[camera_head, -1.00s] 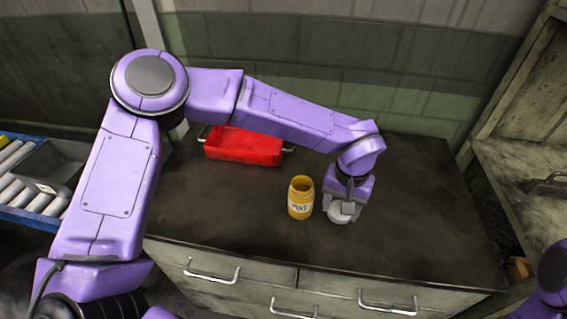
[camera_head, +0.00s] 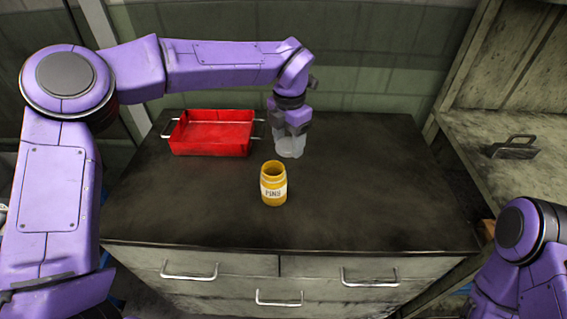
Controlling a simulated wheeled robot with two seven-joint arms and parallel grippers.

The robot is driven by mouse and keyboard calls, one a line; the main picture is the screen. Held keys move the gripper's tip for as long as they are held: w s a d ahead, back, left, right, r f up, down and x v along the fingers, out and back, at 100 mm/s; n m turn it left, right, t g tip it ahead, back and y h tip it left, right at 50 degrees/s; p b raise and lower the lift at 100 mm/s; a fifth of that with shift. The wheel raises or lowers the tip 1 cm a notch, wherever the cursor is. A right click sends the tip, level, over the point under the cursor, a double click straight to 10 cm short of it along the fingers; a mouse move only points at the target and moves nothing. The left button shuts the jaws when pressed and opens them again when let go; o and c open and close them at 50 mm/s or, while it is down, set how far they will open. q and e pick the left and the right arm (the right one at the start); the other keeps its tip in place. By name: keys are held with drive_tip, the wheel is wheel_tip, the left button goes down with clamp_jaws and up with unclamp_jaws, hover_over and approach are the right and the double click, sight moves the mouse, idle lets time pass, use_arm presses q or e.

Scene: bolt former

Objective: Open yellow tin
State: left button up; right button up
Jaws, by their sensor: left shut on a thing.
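The yellow tin (camera_head: 273,188) stands upright on the dark worktop. Its white label reads "PINS", and its top is open with no lid on it. My left gripper (camera_head: 291,138) is behind and slightly right of the tin, pointing down and apart from it. It is shut on a pale grey round thing (camera_head: 290,149), which looks like a lid; the fingers partly hide it. My right arm shows at the lower right, but its gripper is out of view.
A red tray (camera_head: 212,150) with metal side handles sits at the back left of the dark worktop (camera_head: 370,190). The worktop is clear to the right of the tin. A wooden shelf unit (camera_head: 530,185) stands at the right, with a dark-handled object (camera_head: 515,148) on it.

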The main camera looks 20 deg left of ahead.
use_arm(q)
drive_tip(key=n, duration=0.2)
drive_tip(key=a+n, duration=0.1)
drive_tip(key=n, duration=0.4)
drive_tip(key=shift+w+a+f+n, duration=0.1)
drive_tip(key=shift+w+a+n, duration=0.15)
drive_tip(key=shift+w+n, duration=0.05)
drive_tip(key=n, duration=0.4)
drive_tip(key=shift+w+a+b, duration=0.1)
drive_tip(key=shift+a+b, duration=0.25)
drive_tip(key=shift+b, duration=0.05)
drive_tip(key=a+f+n, duration=0.1)
drive_tip(key=f+n, duration=0.2)
drive_tip(key=n, duration=0.2)
drive_tip(key=a+f+n, duration=0.1)
drive_tip(key=f+n, duration=0.2)
drive_tip(key=n, duration=0.2)
drive_tip(key=a+f+n, duration=0.1)
drive_tip(key=f+n, duration=0.2)
drive_tip(key=n, duration=0.2)
drive_tip(key=shift+w+f+n+p, duration=0.1)
drive_tip(key=shift+w+n+p, duration=0.2)
drive_tip(key=shift+w+p, duration=0.05)
drive_tip(key=shift+f, duration=0.45)
